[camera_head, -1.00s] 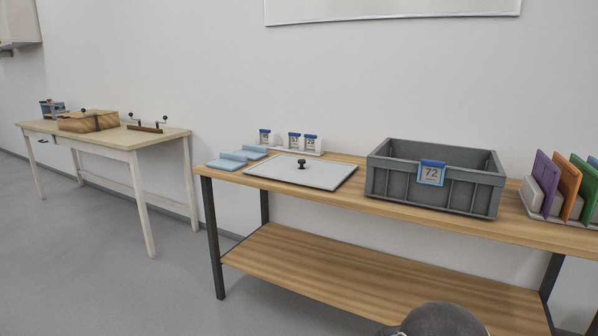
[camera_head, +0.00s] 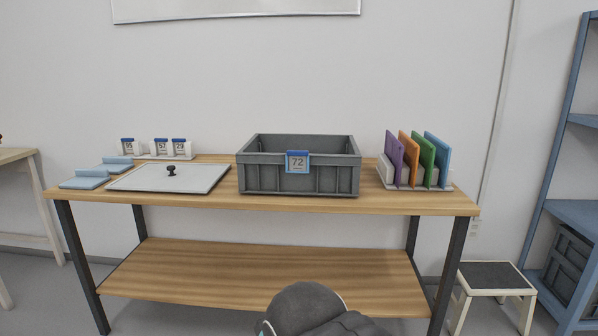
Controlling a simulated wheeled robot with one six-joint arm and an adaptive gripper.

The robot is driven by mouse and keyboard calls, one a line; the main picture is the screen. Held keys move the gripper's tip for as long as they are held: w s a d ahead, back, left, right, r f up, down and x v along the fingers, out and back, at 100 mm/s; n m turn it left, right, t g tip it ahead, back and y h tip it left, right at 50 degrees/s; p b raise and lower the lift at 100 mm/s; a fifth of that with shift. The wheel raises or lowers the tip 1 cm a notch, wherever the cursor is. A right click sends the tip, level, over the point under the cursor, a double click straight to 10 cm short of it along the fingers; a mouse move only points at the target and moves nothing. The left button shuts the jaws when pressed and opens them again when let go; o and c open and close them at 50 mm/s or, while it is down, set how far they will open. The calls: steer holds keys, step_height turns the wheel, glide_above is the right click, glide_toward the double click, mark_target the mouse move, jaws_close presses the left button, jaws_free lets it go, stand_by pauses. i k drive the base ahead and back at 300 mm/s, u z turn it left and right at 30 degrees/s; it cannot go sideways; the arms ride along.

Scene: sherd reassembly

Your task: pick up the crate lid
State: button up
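The crate lid (camera_head: 150,179) is a flat light-grey panel with a dark knob (camera_head: 171,170) in its middle. It lies on the left part of the wooden table (camera_head: 300,204). The grey crate (camera_head: 257,178) stands open to its right, with a tag reading 72 (camera_head: 297,161) on its front. The lid is apart from the crate. A dark rounded part of my arm shows at the bottom centre, but my gripper is not in view.
Light-blue blocks (camera_head: 85,179) lie left of the lid. Number tags 55, 57 and 29 (camera_head: 161,146) stand behind it. A rack with coloured panels (camera_head: 416,160) stands right of the crate. A stool (camera_head: 494,278) and a blue shelf (camera_head: 575,213) are at the right.

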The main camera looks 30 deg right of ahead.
mark_target(187, 178)
steer(key=u, duration=0.75)
steer(key=i, duration=1.55)
steer(key=z, duration=0.25)
